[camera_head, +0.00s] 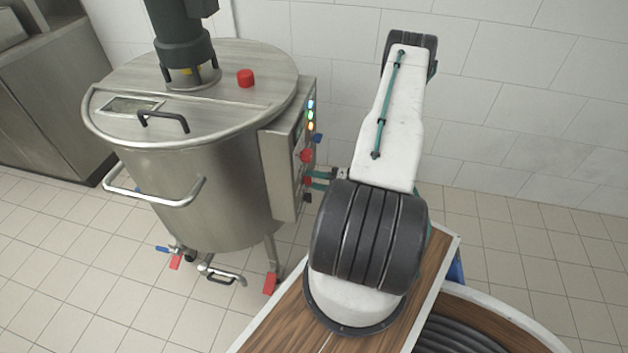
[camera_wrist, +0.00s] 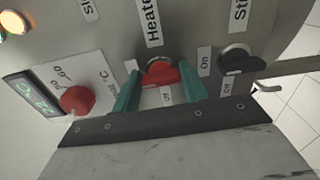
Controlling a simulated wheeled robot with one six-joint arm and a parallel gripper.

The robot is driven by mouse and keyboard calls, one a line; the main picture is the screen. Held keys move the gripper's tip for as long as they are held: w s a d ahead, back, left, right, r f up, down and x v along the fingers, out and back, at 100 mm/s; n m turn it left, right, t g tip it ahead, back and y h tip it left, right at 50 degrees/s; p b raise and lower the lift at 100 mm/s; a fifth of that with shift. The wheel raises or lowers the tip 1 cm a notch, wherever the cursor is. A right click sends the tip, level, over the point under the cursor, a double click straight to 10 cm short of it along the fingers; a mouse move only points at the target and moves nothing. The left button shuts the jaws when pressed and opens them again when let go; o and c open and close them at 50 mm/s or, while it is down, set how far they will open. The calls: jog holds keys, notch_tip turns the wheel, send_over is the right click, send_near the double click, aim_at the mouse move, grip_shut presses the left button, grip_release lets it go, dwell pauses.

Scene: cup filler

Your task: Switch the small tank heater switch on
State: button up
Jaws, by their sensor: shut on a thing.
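The small tank (camera_head: 190,190) is a steel vessel at the left of the head view, with a control box (camera_head: 276,160) on its right side. In the wrist view the heater switch (camera_wrist: 160,71) is a red knob on a round base, below a label starting "Heate". My gripper's two teal fingers (camera_wrist: 163,90) stand on either side of it, shut on it. An "Off" label (camera_wrist: 167,97) lies just below the knob. A small label to its left is unreadable. I cannot tell which setting the knob points at. In the head view my gripper (camera_head: 318,180) reaches the box's side face.
A black switch (camera_wrist: 238,62) labelled "St..." sits right of the heater switch, with its own "On" and "Off" labels. A red dial (camera_wrist: 77,100) and a green display (camera_wrist: 32,105) are at the left. Lit lamps (camera_head: 310,114) show on the box. A tiled wall stands behind.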

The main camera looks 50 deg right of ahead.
jog(key=shift+m, duration=0.3)
dwell(0.4)
jog(key=o, duration=1)
jog(key=v, duration=0.8)
jog(key=shift+w, duration=0.1)
